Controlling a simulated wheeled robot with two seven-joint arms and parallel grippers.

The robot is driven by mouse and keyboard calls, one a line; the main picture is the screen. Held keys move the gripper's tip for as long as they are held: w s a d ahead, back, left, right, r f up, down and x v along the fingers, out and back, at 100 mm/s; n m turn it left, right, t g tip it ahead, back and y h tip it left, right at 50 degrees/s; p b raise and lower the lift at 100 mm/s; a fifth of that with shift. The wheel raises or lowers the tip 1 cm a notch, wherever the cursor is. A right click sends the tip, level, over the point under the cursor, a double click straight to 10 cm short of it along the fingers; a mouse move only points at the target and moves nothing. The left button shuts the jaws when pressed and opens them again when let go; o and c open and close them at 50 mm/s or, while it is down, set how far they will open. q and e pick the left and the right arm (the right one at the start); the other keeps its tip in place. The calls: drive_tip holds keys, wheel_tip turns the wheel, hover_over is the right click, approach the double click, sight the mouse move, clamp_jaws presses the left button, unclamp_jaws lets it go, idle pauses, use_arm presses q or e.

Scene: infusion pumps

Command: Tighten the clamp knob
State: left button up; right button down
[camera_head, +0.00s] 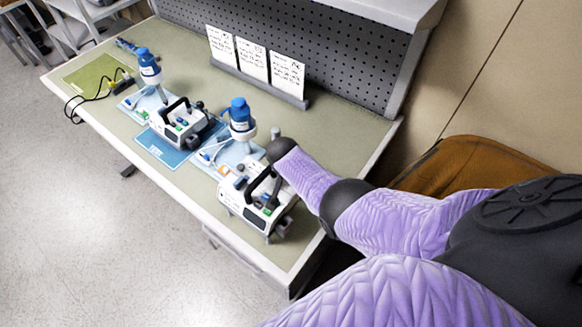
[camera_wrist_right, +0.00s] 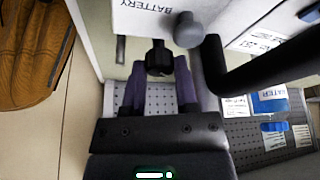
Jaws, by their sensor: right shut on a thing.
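The black clamp knob (camera_wrist_right: 158,58) is at the top middle of the right wrist view, beside the white pump body labelled BATTERY (camera_wrist_right: 150,15). My right gripper (camera_wrist_right: 159,77) has its two purple fingers on either side of the knob and is shut on it. In the head view my right arm reaches in from the right over the nearest white infusion pump (camera_head: 236,195), which has a black carry handle. The arm hides the knob there, and the gripper itself is hard to make out. My left gripper is in neither view.
Two blue-topped bottles (camera_head: 239,115) stand behind the pumps. A green mat (camera_head: 98,75) with a black cable is at the far left. Printed cards (camera_head: 252,58) stand before the pegboard.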

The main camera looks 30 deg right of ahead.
idle(0.4)
drive_tip(key=shift+c, duration=1.8)
unclamp_jaws()
